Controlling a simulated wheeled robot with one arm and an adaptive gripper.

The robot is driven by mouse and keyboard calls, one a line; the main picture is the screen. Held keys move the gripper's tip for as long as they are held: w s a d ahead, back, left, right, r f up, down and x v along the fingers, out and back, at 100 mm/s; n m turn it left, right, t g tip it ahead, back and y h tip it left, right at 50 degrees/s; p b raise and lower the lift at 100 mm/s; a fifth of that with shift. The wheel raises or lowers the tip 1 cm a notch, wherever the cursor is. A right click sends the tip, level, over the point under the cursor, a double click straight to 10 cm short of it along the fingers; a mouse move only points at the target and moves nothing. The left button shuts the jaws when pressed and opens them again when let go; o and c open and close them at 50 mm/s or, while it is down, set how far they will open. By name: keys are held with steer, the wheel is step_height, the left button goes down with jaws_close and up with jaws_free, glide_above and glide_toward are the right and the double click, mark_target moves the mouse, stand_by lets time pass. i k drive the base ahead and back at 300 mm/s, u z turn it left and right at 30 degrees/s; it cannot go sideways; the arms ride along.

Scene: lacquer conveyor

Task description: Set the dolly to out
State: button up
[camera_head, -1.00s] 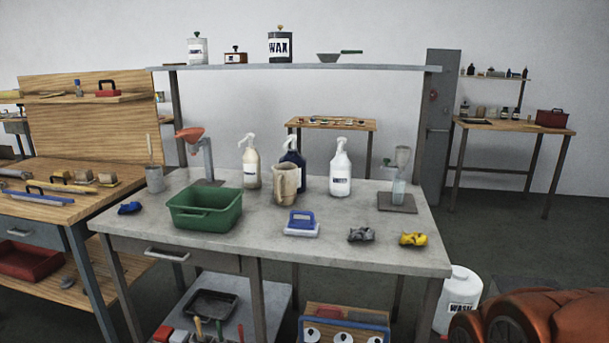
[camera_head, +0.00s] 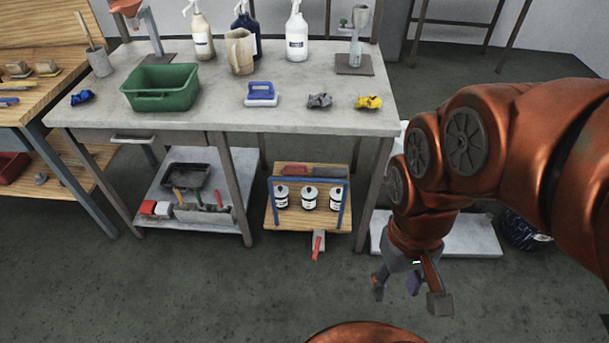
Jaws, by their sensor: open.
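The dolly appears to be the low wooden platform (camera_head: 283,222) under the right part of the grey workbench. It has a blue rail frame (camera_head: 310,181) and carries white cans with black labels, with red and grey blocks behind. A small grey piece with a red lever (camera_head: 317,248) sticks out at its front, near the floor. My gripper (camera_head: 409,290) hangs to the right of the dolly and nearer to me, pointing down with its fingers apart. It is empty and apart from the dolly.
Left of the dolly is a low shelf (camera_head: 226,165) with a dark tray and tools. A pale slab (camera_head: 471,236) lies right, behind my arm. Floor before the dolly is clear.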

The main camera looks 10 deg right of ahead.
mark_target(321, 219)
steer(key=k, duration=1.15)
steer(key=u, duration=1.05)
steer(key=i, duration=1.35)
steer(key=z, duration=0.2)
